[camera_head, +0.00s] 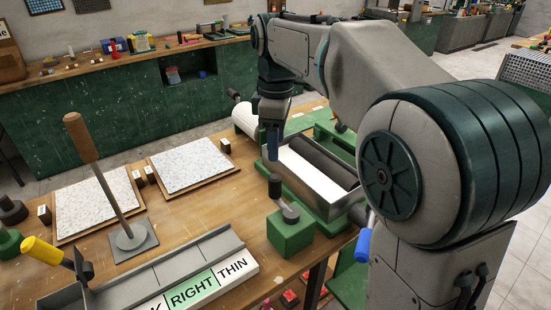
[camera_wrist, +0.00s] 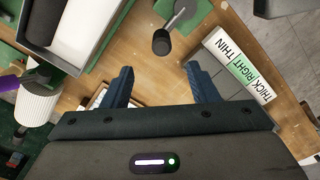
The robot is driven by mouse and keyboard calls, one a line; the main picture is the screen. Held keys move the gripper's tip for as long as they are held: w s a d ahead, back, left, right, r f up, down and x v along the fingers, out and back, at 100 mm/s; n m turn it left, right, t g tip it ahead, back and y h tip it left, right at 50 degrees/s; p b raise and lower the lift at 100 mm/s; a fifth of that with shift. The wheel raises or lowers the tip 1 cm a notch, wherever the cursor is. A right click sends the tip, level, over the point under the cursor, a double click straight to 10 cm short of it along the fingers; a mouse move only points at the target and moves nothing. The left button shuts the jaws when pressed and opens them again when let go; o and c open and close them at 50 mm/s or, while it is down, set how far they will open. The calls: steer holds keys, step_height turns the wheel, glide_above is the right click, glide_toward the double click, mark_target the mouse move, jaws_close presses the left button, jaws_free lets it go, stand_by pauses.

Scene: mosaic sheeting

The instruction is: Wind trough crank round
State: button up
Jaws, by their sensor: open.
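The crank has a dark upright knob (camera_head: 275,186) on a grey arm (camera_head: 290,214), set on a green block (camera_head: 291,236) at the near end of the trough. The trough (camera_head: 312,180) is a pale metal tray on a green frame with a dark roller (camera_head: 325,162) along it. My gripper (camera_head: 272,148) hangs above and behind the crank, pointing down, apart from it. In the wrist view my gripper (camera_wrist: 160,82) is open and empty; the crank knob (camera_wrist: 161,42) shows beyond the fingertips, roughly centred between them. The crank arm (camera_wrist: 174,20) runs up from the knob.
A gauge marked RIGHT and THIN (camera_head: 205,285) lies at the front, with a yellow handle (camera_head: 42,250) beside it. A wooden-handled rod (camera_head: 100,180) stands upright at left. Two speckled sheets (camera_head: 192,163) lie behind. A white roll (camera_head: 247,119) lies beyond the trough.

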mark_target(275, 176)
step_height(275, 176, down, 13)
steer(key=shift+s+a+r, duration=0.15)
steer(key=shift+r, duration=0.05)
stand_by(0.3)
steer(key=c, duration=1)
